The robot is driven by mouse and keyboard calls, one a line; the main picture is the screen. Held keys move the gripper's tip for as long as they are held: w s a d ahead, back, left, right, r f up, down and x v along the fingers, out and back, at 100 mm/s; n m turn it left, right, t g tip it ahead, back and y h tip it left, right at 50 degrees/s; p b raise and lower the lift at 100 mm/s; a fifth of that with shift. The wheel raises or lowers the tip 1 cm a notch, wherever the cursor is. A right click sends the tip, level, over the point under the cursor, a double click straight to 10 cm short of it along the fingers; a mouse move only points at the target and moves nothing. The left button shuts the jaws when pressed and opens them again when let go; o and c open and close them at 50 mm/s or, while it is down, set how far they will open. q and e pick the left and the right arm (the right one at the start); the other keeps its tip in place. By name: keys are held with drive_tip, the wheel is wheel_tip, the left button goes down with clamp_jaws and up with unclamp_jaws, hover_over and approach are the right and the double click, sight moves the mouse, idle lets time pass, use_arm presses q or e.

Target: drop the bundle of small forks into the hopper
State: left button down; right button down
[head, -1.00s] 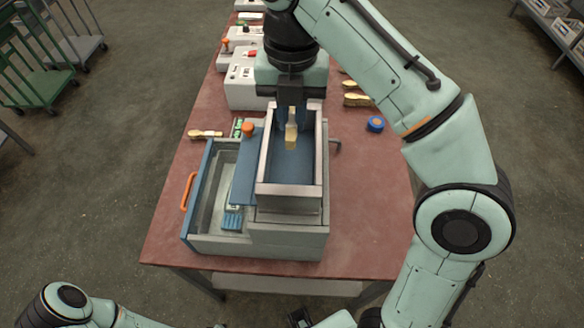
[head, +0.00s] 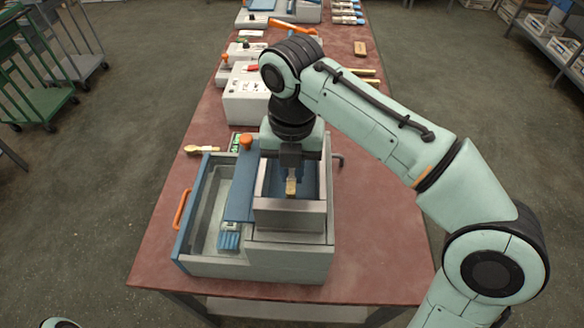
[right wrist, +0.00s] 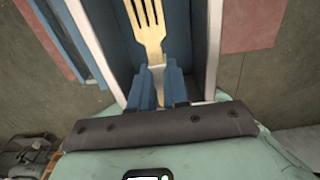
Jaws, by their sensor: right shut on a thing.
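The hopper (head: 289,216) is an open-topped box with pale metal walls and a blue inside, on top of the grey press (head: 288,262). My right gripper (head: 291,178) points down inside its opening. It is shut on the bundle of small forks (head: 291,188), a pale wooden piece in the head view. In the right wrist view the blue fingers (right wrist: 156,84) grip the bundle (right wrist: 149,28), with its tines pointing away, between the hopper walls (right wrist: 213,50). Whether the bundle touches the hopper floor cannot be told. My left gripper is out of view.
An open drawer or tray with an orange handle (head: 182,208) juts left of the press. An orange knob (head: 246,141) stands beside the hopper. A wooden utensil (head: 202,149) lies at the table's left edge. The red table top (head: 375,235) is clear at right.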

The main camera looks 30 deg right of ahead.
sight(292, 172)
drive_tip(key=shift+f, duration=0.6)
drive_tip(key=c, duration=1.1)
unclamp_jaws()
use_arm(q)
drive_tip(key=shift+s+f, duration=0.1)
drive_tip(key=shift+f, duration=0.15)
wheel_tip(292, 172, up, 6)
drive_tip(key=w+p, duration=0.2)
drive_tip(key=p, duration=0.3)
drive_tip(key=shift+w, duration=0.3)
use_arm(e)
wheel_tip(292, 172, up, 13)
drive_tip(key=shift+r, duration=0.15)
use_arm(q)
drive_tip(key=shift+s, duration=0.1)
